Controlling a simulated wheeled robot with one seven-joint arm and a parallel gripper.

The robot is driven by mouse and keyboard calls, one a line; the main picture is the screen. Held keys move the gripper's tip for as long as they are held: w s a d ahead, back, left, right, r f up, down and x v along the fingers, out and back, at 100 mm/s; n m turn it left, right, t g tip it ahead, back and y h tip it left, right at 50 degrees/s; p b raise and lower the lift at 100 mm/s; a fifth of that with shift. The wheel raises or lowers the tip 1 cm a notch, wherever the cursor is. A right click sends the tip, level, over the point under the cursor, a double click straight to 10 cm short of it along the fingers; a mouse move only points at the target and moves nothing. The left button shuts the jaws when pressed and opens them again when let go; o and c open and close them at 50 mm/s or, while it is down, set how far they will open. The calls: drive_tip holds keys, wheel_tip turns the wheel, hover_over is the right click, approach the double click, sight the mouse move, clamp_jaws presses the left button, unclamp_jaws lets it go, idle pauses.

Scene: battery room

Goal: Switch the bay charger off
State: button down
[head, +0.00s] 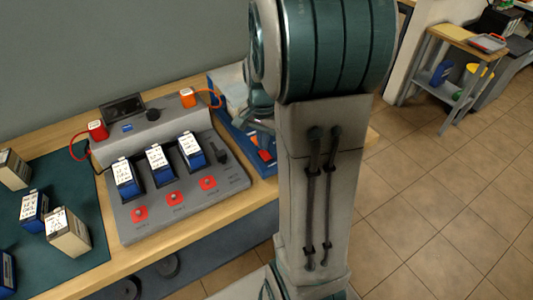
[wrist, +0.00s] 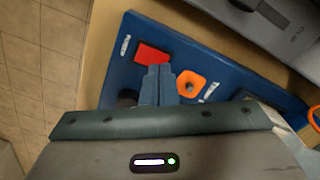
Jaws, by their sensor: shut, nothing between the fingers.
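The bay charger (head: 150,208) is a grey unit on the wooden bench in the head view, with three blue-and-white batteries standing in its bays. Red square buttons (head: 173,198) line its front, and a dark switch (head: 220,154) sits at its right side. Part of the charger (wrist: 240,35) shows at the upper right of the wrist view. My gripper (wrist: 160,72) is shut and empty over a blue board (wrist: 118,75), beside the charger. Its fingertips are close to a red block; contact cannot be told. In the head view my arm hides much of the gripper.
Several loose batteries lie on a green mat (head: 92,270) left of the charger. Red and orange plugs (head: 187,97) with cables sit on the charger's back. Tiled floor is open at right.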

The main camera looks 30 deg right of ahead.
sight(263, 152)
drive_tip(key=shift+f+b, duration=0.5)
drive_tip(key=shift+f, duration=0.25)
idle(0.3)
drive_tip(key=shift+r+p, duration=2.9)
drive_tip(key=shift+r, duration=0.7)
drive_tip(key=s+a+r+n+t, duration=0.3)
drive_tip(key=s+a+r+n, duration=0.4)
drive_tip(key=s+a+n, duration=0.4)
drive_tip(key=shift+s+a+n, duration=0.3)
drive_tip(key=shift+s+a, duration=0.15)
drive_tip(key=shift+s, duration=0.4)
